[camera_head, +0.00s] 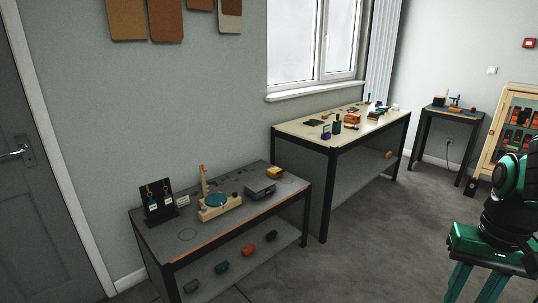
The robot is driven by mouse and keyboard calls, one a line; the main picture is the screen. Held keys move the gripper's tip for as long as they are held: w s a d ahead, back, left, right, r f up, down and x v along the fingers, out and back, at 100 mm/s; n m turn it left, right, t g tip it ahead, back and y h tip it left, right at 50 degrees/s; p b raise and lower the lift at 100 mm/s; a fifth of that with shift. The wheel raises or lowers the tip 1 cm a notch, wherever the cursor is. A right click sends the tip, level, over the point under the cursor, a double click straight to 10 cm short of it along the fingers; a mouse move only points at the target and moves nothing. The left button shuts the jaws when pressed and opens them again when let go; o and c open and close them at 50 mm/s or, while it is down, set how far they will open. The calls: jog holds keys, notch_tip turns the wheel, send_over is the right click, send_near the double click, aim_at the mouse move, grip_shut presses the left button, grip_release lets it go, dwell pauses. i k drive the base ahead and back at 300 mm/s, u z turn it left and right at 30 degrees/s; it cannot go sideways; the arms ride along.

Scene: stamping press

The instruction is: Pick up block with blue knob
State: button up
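I cannot make out for certain which item is the block with the blue knob. On the middle table (300,133) there are several small blocks and stamps. Among them are a dark blue-purple piece (326,132) near the front left and a dark teal piece (337,127) beside it. A small purple item (455,102) stands on the far small table (440,108). My gripper (477,288) hangs at the lower right, far from all of these. Its two green fingers are apart with floor showing between them. Their tips are cut off by the frame, and nothing shows between them.
The near dark table (160,236) holds a wooden press with a teal disc (217,200), a grey box (261,191) and a black display stand (158,202). Coloured rolls lie on its lower shelf. A wooden cabinet (487,155) stands at right. Open floor (385,225) lies in front.

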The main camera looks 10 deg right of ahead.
aim_at(349, 126)
jog(key=z, duration=0.2)
jog(key=i, duration=1.55)
jog(key=z, duration=0.6)
jog(key=i, duration=1.9)
jog(key=z, duration=0.3)
